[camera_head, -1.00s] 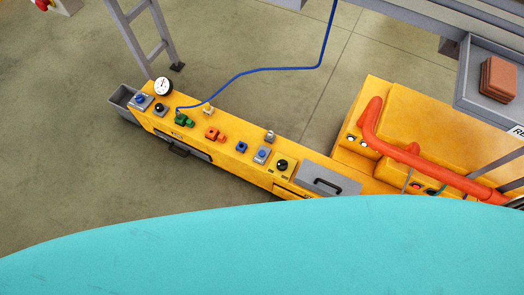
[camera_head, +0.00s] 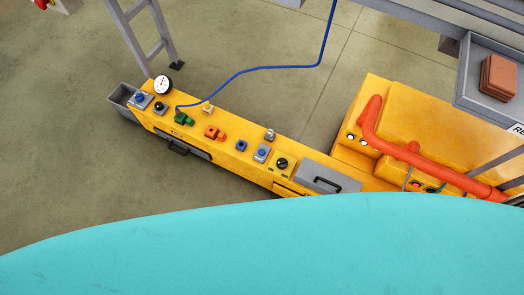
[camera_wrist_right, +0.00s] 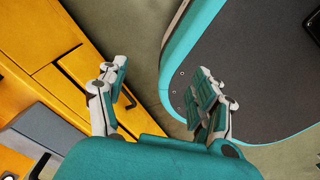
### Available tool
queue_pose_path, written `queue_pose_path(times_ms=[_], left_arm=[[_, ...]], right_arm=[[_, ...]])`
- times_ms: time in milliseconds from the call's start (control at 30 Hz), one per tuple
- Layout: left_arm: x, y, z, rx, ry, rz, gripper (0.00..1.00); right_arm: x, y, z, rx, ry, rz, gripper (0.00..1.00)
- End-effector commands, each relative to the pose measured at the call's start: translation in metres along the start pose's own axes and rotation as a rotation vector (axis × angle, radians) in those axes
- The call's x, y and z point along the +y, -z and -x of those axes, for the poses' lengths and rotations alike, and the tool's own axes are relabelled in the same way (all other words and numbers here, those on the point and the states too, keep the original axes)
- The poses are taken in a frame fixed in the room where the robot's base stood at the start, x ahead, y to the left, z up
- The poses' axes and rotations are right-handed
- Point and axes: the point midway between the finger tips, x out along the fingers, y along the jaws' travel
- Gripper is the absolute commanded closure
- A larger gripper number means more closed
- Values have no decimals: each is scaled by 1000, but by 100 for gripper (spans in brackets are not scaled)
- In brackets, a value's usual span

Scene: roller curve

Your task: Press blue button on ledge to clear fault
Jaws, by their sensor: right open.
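The yellow ledge (camera_head: 225,139) runs diagonally across the head view. I cannot tell which one the task means. My right gripper (camera_wrist_right: 162,98) shows only in the right wrist view. It is open and empty, its fingers wide apart over the floor, with yellow drawer fronts to the left. My left gripper is not in view.
A gauge (camera_head: 162,85), green fitting (camera_head: 184,118), orange valve (camera_head: 214,133) and black knob (camera_head: 281,163) also sit on the ledge. An orange pipe (camera_head: 420,158) crosses the yellow machine at right. My teal base fills the foreground.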

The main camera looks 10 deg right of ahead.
Motion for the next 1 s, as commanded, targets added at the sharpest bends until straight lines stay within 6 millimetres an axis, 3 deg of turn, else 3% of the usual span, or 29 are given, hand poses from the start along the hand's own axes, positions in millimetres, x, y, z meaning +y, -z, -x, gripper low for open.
queue_pose_path(times_ms=[67,467,1000], left_arm=[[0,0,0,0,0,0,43],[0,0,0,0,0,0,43],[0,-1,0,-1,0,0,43]], right_arm=[[0,0,0,0,0,0,46],[0,0,0,0,0,0,98],[0,0,0,0,0,0,100]])
